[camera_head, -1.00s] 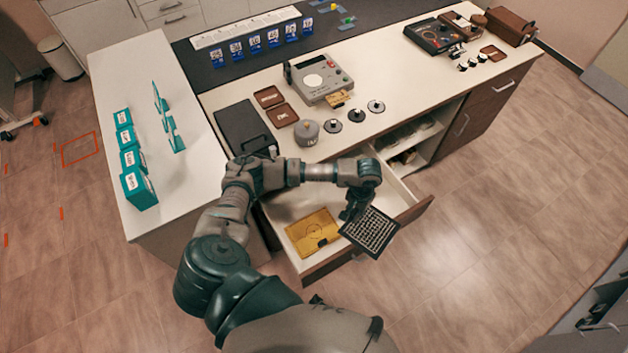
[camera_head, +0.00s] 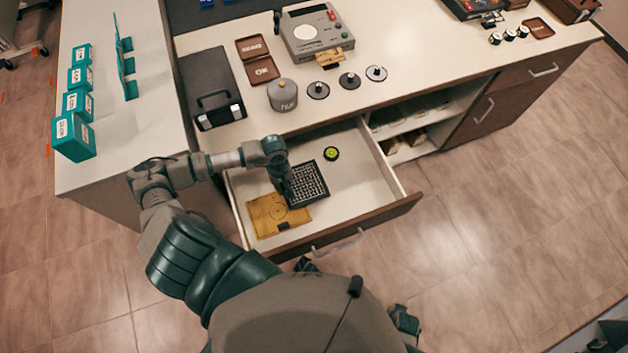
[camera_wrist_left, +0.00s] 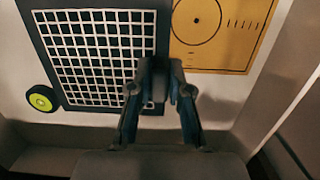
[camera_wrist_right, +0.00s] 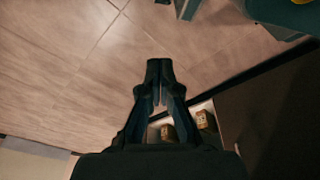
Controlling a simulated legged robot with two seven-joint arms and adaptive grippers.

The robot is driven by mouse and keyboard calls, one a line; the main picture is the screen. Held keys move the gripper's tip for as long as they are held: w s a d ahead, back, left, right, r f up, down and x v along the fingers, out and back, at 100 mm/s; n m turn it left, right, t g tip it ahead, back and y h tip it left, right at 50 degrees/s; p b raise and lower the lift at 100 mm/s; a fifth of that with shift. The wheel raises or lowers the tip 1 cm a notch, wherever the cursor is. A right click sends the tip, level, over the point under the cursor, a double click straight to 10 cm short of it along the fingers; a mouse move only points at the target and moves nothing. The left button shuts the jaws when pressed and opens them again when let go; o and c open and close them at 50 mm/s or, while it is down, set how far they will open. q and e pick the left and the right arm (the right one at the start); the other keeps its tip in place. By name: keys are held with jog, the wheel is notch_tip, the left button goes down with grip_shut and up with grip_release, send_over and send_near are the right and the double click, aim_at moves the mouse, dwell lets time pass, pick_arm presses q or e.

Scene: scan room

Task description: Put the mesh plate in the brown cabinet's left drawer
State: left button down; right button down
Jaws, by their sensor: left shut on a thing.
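The mesh plate (camera_head: 306,183) is a dark square frame with a white grid. It is inside the open left drawer (camera_head: 365,164) of the brown cabinet, partly over the yellow plate (camera_head: 268,215). My left gripper (camera_head: 284,186) is at the mesh plate's left edge, shut on it. In the left wrist view the mesh plate (camera_wrist_left: 95,55) reaches from the fingertips (camera_wrist_left: 160,80) to the upper left. Whether it touches the drawer floor I cannot tell. My right gripper (camera_wrist_right: 160,95) shows in its wrist view over the floor, its fingers close together with nothing visible between them.
A round green-and-black item (camera_head: 332,153) lies in the drawer; it also shows in the left wrist view (camera_wrist_left: 41,98). The drawer's front (camera_head: 350,232) stands out from the cabinet. A grey canister (camera_head: 283,95) and black case (camera_head: 212,90) stand on the counter above. An open shelf (camera_head: 420,125) is at right.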

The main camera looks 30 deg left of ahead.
aim_at(324, 186)
pick_arm(q)
jog(key=w+d, duration=0.5)
jog(key=d, duration=0.2)
jog(key=w+d+f, duration=0.1)
jog(key=w+d, duration=0.2)
jog(key=shift+w+d, duration=0.55)
jog(key=shift+w, duration=0.2)
jog(key=f, duration=0.3)
jog(key=shift+w+d+f, duration=0.15)
jog(key=shift+d, duration=0.25)
jog(key=shift+d+f, duration=0.1)
jog(key=shift+f, duration=0.1)
jog(key=c, duration=1.2)
grip_release()
jog(key=shift+o, duration=0.5)
pick_arm(e)
jog(key=shift+w+d+r, duration=0.1)
pick_arm(q)
jog(key=shift+a, duration=0.2)
